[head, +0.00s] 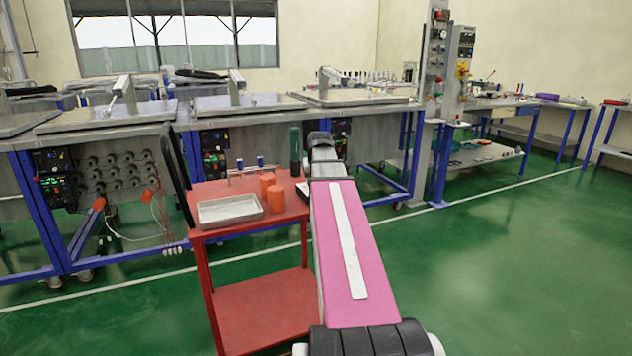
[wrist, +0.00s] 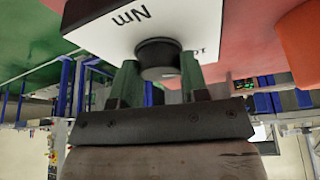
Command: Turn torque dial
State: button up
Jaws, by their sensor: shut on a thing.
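The torque dial (wrist: 158,52) is a short dark round knob on a white panel (wrist: 115,35) marked "Nm" in the wrist view, which shows the scene upside down. My gripper (wrist: 158,76) has one greenish finger on each side of the dial and is shut on it. Part of the dial is hidden by the fingers, and I cannot read its setting. In the head view my arm covers the gripper and the dial. A small dark and white box (head: 303,191) shows beside my arm at the red cart's right edge.
The red cart (head: 250,237) also carries a metal tray (head: 230,208), orange cylinders (head: 276,199) and a dark green bottle-like object (head: 295,150). An orange object (wrist: 302,42) is near the panel in the wrist view. Workbenches (head: 260,119) stand behind. Green floor is free at right.

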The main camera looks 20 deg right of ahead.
jog(key=shift+m, duration=0.3)
jog(key=o, duration=0.9)
jog(key=shift+o, duration=0.2)
jog(key=v, duration=1)
jog(key=shift+r, duration=0.4)
jog(key=shift+s+a, duration=0.1)
jog(key=shift+s, duration=0.1)
